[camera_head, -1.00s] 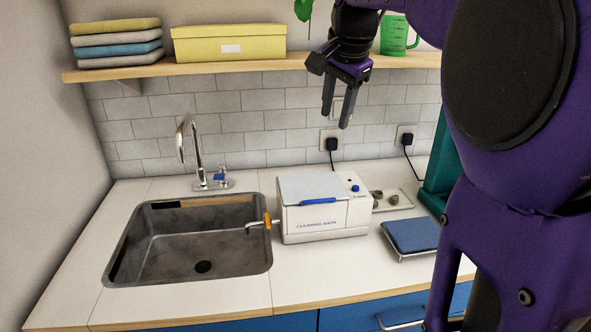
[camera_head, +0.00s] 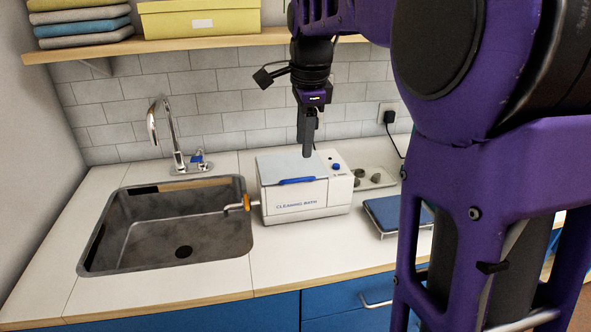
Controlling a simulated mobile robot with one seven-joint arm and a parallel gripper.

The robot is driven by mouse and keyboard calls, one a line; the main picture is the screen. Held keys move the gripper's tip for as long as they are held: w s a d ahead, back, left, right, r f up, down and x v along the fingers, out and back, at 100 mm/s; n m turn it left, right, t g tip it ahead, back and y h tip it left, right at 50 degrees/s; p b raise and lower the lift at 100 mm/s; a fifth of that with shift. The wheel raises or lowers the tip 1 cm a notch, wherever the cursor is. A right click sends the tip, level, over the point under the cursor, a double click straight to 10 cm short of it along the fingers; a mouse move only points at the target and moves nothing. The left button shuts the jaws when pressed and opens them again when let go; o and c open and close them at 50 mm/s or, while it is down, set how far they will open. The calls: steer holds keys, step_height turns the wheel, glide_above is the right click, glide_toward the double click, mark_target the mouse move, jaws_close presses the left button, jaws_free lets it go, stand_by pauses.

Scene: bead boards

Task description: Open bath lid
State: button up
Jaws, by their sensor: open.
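The cleaning bath (camera_head: 305,195) is a white box on the counter, right of the sink, with its name printed on the front. Its grey lid (camera_head: 283,166) lies shut on top. A blue handle (camera_head: 297,181) runs along the lid's front edge. My gripper (camera_head: 306,155) points down over the right part of the lid, its fingers seen edge-on. It holds nothing that I can see. Whether the fingertips touch the lid or hang just above it, I cannot tell.
A steel sink (camera_head: 100,240) with a tap (camera_head: 176,140) lies to the left. An orange-handled drain valve (camera_head: 246,202) sticks out from the bath's left side. A tray with small parts (camera_head: 385,182) and a blue pad (camera_head: 385,212) stand right. A shelf (camera_head: 220,42) hangs above.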

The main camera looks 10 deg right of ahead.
mark_target(302, 180)
steer(key=f, duration=0.3)
steer(key=w+f+b, duration=0.1)
steer(key=f, duration=0.4)
steer(key=shift+w+f, duration=0.3)
steer(key=shift+f, duration=0.05)
jaws_close()
stand_by(0.9)
